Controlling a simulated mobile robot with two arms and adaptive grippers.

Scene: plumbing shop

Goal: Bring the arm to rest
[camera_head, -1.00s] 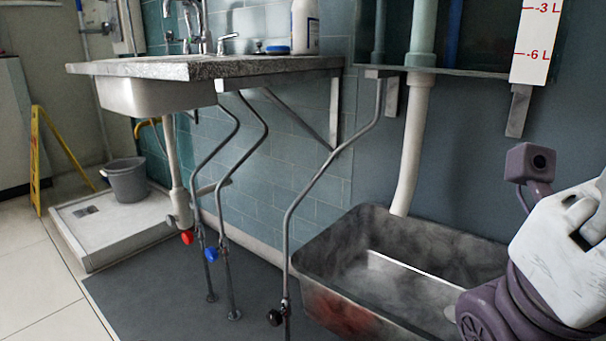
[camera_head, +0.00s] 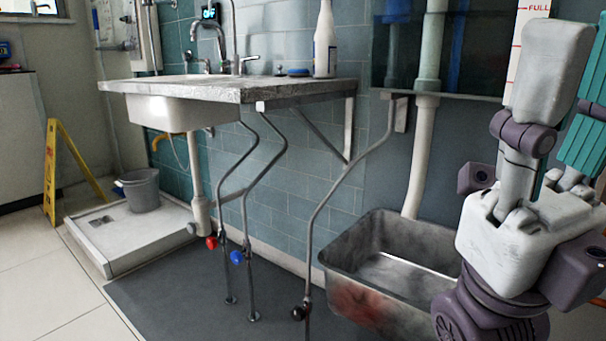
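My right arm, in purple and white, comes in at the right edge, in front of the steel basin. Its end (camera_head: 548,75) points upward, with a pale block above a purple joint. I cannot tell clearly how its fingers stand, and no object shows held in it. My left arm and gripper are out of view.
The steel basin (camera_head: 352,262) stands on the floor behind my arm. A stone-topped sink counter (camera_head: 215,88) with bent pipes stands left of it. A white bottle (camera_head: 325,45) is on the counter. A grey bucket (camera_head: 142,192) and yellow floor sign (camera_head: 50,172) are far left.

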